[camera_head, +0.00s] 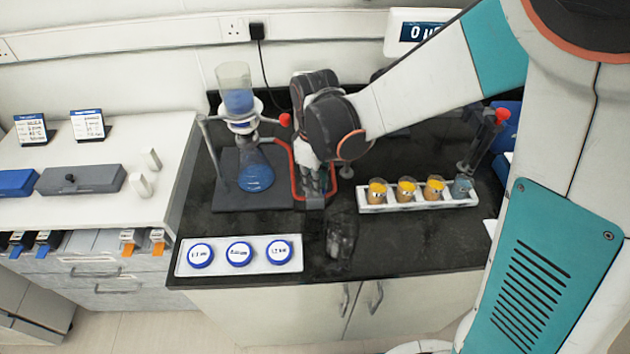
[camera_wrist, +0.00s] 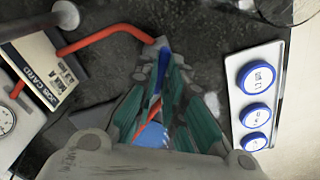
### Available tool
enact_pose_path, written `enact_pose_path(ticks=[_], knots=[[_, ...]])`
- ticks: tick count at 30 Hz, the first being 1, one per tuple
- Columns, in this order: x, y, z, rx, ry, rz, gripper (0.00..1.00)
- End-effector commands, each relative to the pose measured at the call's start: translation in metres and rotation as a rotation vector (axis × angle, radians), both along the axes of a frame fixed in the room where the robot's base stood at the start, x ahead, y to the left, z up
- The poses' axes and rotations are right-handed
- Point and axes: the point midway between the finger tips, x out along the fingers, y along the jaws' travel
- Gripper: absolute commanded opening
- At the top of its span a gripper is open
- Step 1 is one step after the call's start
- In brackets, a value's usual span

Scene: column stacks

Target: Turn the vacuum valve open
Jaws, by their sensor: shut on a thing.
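A filtration set (camera_head: 240,120) stands at the back left of the black bench, with blue liquid in its flask (camera_head: 255,172). A red hose (camera_head: 293,170) runs beside my gripper; it also shows in the wrist view (camera_wrist: 100,42). My gripper (camera_head: 314,190) points down at the bench right of the flask. In the wrist view my gripper (camera_wrist: 164,68) is shut on a narrow blue lever (camera_wrist: 156,84), which looks like the valve's handle. The fingers and wrist hide most of the valve body, and how far the lever is turned cannot be told.
A tray of blue-lidded jars (camera_head: 240,269) lies at the bench front, and a clear glass vessel (camera_head: 341,238) stands right of it. A white rack of cups (camera_head: 418,206) is to the right. A job card (camera_wrist: 50,75) shows in the wrist view.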

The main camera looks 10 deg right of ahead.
Motion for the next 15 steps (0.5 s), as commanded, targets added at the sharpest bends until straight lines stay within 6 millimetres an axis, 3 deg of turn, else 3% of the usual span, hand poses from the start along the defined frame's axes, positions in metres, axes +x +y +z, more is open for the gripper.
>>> enact_pose_path(ticks=[15], knots=[[0.0002, 0.0, 0.0, 0.0, 0.0, 0.431, 0.0]])
